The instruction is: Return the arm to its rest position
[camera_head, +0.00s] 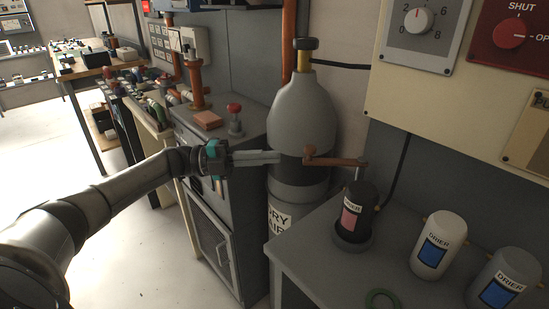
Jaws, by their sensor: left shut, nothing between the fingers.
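My left arm comes in from the left and reaches to the middle of the head view. Its gripper (256,158) is shut and empty, with the fingers pointing right. The fingertips are close to the brown lever (334,161) in the picture; I cannot tell whether they touch it. The lever runs to a thin upright rod beside a black drier canister with a pink window (352,216). The grey dry air cylinder (303,115) stands behind the fingers and lever. My right gripper is not in view.
A white drier (438,243) and a grey drier (496,280) stand on the grey bench (325,263), with a green ring (381,299) near its front. A dark cabinet (218,240) stands behind my gripper. A cream panel (440,90) hangs upper right. Open floor lies at lower left.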

